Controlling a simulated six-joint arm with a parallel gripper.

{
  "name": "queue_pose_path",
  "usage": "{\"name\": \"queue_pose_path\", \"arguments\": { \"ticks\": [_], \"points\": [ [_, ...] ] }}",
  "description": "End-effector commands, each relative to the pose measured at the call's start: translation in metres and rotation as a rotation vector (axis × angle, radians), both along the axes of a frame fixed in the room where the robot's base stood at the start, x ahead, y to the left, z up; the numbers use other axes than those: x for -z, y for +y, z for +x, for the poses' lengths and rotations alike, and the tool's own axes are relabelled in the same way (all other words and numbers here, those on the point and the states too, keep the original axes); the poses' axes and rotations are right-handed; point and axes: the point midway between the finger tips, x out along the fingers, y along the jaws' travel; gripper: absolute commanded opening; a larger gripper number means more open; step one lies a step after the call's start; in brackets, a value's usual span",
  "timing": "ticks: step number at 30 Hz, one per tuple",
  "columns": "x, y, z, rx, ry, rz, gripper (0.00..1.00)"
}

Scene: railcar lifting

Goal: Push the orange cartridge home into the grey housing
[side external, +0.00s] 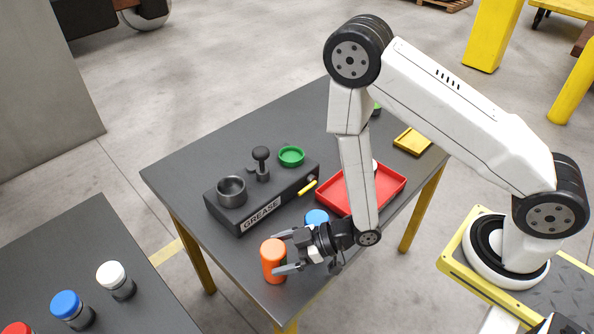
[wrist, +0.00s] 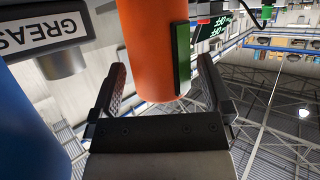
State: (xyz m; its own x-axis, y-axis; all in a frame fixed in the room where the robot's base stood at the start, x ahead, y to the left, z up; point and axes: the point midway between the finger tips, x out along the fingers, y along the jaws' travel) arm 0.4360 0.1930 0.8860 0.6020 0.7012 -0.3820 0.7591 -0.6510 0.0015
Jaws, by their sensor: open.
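The orange cartridge (side external: 273,262) stands upright near the front corner of the dark table. My gripper (side external: 281,252) is level with it, its fingers open on either side. In the wrist view the orange cartridge (wrist: 150,45) shows between the two open fingers, with a green strip on its right side. A gap shows at the left finger; contact at the right one cannot be told. The grey housing (side external: 285,193), marked GREASE, lies behind, with a round cup (side external: 232,189) on top at its left end. The housing also shows upper left in the wrist view (wrist: 45,33).
A blue-topped cylinder (side external: 316,217) stands close behind my gripper; its blue side fills the wrist view's left edge (wrist: 30,120). A red tray (side external: 390,190), green ring (side external: 291,156) and yellow tray (side external: 412,142) are farther back. The table's left rear is clear.

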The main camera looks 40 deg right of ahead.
Motion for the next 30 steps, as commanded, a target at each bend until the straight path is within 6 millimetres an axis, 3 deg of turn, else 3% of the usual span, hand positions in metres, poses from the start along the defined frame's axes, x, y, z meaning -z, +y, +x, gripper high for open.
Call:
{"name": "queue_pose_path", "arguments": {
  "ticks": [6, 22, 23, 30],
  "points": [
    [0.0068, 0.0124, 0.0103, 0.000, 0.001, 0.000, 1.00],
    [0.0071, 0.0134, 0.0113, 0.001, 0.002, 0.000, 1.00],
    [0.0071, 0.0133, 0.0113, 0.000, 0.001, 0.000, 0.97],
    [0.0070, 0.0133, 0.0113, 0.000, 0.001, 0.000, 0.21]
  ]
}}
